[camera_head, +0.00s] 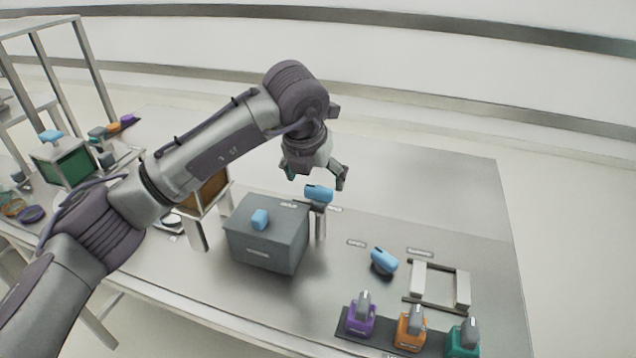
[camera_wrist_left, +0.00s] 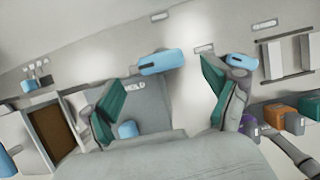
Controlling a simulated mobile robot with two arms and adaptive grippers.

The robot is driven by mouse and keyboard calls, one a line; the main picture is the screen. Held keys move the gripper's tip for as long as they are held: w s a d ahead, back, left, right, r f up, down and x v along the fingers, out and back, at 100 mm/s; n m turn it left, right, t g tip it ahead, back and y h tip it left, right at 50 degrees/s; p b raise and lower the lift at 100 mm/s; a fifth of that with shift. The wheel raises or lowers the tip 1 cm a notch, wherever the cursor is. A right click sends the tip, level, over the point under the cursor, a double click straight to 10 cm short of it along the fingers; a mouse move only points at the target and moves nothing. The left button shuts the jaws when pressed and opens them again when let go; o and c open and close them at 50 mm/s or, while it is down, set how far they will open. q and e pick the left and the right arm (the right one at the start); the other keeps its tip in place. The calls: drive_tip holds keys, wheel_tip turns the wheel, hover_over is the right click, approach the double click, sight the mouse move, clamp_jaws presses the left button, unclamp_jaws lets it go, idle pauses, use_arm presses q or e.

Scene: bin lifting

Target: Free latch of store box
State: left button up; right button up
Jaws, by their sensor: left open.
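A grey box (camera_head: 262,248) with a front label stands on the table; I take it for the store box. A small blue knob (camera_head: 260,219) sits on its lid. A blue handle (camera_head: 318,193) tops a short post at the box's back right corner; it may be the latch. My left gripper (camera_head: 317,178) is open and empty, just above this handle. In the left wrist view, the blue handle (camera_wrist_left: 162,62) lies beyond the gap between my left fingers (camera_wrist_left: 160,102), apart from both, with the grey box (camera_wrist_left: 157,97) below. My right gripper is not in view.
Another blue handle (camera_head: 384,260) on a dark round base stands to the right, near a pale frame (camera_head: 462,290). Purple (camera_head: 360,320), orange (camera_head: 410,332) and green (camera_head: 462,340) units sit at the front edge. The back right of the table is clear.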

sight(318, 188)
use_arm(q)
drive_tip(key=shift+x, duration=2.05)
drive_tip(key=c, duration=1.1)
drive_tip(key=shift+c, duration=0.2)
